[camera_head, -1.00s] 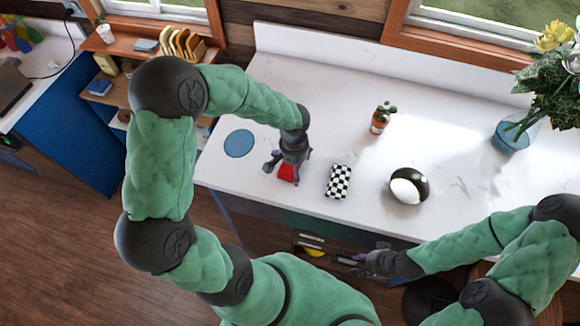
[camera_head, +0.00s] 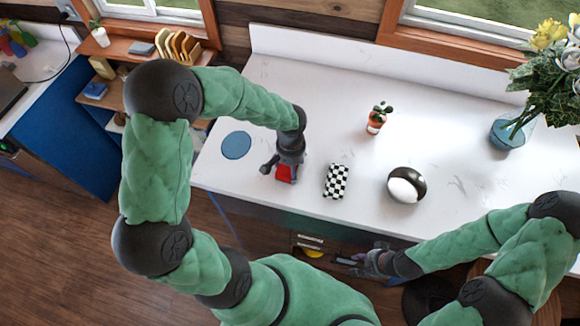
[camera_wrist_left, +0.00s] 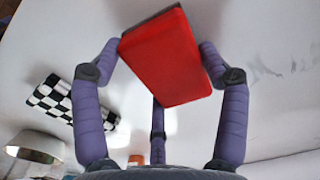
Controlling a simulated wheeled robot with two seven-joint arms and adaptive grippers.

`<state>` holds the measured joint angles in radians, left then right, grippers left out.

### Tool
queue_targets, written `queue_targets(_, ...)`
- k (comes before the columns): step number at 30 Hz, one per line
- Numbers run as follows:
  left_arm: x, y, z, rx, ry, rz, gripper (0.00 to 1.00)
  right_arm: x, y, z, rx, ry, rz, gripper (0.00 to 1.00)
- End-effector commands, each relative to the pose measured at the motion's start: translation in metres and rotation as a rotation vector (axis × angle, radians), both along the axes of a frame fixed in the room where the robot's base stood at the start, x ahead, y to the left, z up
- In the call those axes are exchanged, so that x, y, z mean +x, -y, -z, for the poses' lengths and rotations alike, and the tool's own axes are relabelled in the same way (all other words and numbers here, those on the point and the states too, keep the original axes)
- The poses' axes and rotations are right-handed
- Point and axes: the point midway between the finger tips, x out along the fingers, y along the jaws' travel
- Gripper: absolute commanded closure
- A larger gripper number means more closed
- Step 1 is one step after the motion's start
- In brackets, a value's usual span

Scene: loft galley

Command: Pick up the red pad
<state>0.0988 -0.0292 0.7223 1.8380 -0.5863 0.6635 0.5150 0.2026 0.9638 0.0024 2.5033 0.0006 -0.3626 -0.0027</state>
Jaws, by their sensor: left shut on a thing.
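The red pad (camera_head: 286,173) is at the front of the white counter, partly hidden under my left gripper (camera_head: 284,168) in the head view. In the left wrist view the red pad (camera_wrist_left: 168,58) sits between the fingers of my left gripper (camera_wrist_left: 161,55), which touch it on both sides. The gripper is shut on it. Whether the pad is clear of the counter is hard to tell. My right gripper (camera_head: 366,262) is low in front of the counter, near an open drawer; its fingers are too small to read.
The checkered pad (camera_head: 336,181) lies just right of the red pad. A blue disc (camera_head: 236,145) lies to the left. The counter's back middle is clear.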

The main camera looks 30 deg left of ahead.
Motion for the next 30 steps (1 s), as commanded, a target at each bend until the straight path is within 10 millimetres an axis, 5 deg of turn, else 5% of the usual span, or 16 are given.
queue_targets(7,0.001,-0.002,-0.032,0.001,0.006,-0.002,0.42,0.0,0.0,-0.003,0.0,0.0,0.0,0.6)
queue_targets(16,-0.029,-0.046,-0.093,0.001,0.008,-0.007,0.43,0.0,0.0,-0.006,0.0,0.0,0.0,0.6)
queue_targets(24,-0.062,-0.094,-0.114,0.002,0.004,-0.006,0.43,0.0,0.0,-0.003,0.0,0.0,0.0,0.6)
queue_targets(30,-0.075,-0.111,-0.123,0.0,0.002,-0.003,0.43,0.0,0.0,-0.003,0.0,0.0,0.0,0.6)
